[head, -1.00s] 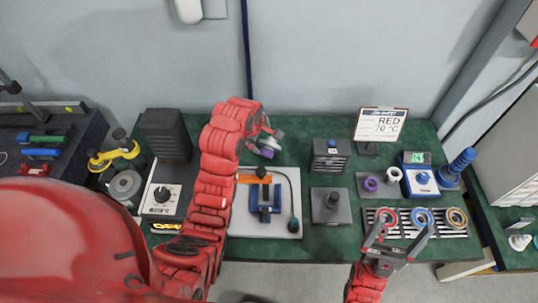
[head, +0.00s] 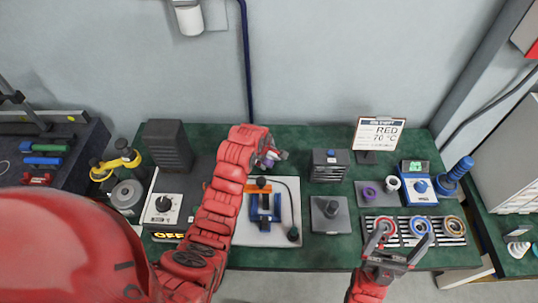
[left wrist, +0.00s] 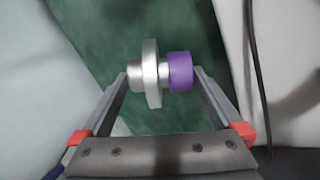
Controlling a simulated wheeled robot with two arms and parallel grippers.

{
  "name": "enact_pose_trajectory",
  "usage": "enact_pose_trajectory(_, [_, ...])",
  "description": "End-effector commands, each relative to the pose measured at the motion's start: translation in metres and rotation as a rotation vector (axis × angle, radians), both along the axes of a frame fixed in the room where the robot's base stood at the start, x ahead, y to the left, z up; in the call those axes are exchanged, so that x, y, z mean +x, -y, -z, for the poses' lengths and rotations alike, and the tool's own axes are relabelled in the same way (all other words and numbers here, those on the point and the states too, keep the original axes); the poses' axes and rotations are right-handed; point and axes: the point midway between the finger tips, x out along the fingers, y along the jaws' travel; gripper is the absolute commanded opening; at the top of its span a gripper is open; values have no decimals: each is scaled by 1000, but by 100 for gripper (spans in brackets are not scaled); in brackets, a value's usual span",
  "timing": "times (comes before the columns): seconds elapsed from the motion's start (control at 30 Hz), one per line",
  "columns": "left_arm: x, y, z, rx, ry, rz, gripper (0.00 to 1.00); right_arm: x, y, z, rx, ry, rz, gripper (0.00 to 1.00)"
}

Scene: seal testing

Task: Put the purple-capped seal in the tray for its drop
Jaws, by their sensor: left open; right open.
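The purple-capped seal (left wrist: 160,74), a silver flanged piece with a purple cap, lies sideways between the fingertips of my left gripper (left wrist: 160,79) in the left wrist view. The jaws are open around it, with the cap close to the right finger; I cannot tell if they touch. In the head view my left gripper (head: 266,150) is behind the white board, and the seal is small and partly hidden. A dark slatted tray (head: 402,243) with red, blue and tan rings is at the front right. My right gripper (head: 402,242) is open and empty over its front.
A white board (head: 289,226) with a blue fixture (head: 264,212) is in front of my left gripper. A dial box (head: 166,205) is left of it.

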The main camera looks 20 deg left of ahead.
Motion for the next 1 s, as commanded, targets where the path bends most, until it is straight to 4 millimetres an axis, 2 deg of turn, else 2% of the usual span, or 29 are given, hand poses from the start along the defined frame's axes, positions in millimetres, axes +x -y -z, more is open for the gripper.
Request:
enact_pose_trajectory(0.13, [0,0,0,0,0,0,100,0,0,0,0,0,0,91])
enact_pose_trajectory(0.17, [0,0,0,0,0,0,96,0,0,0,0,0,0,91])
enact_pose_trajectory(0.7, [0,0,0,0,0,0,0,0,0,0,0,0,0,91])
enact_pose_trajectory(1.0, [0,0,-1,0,1,0,0,0,0,1,0,0,0,91])
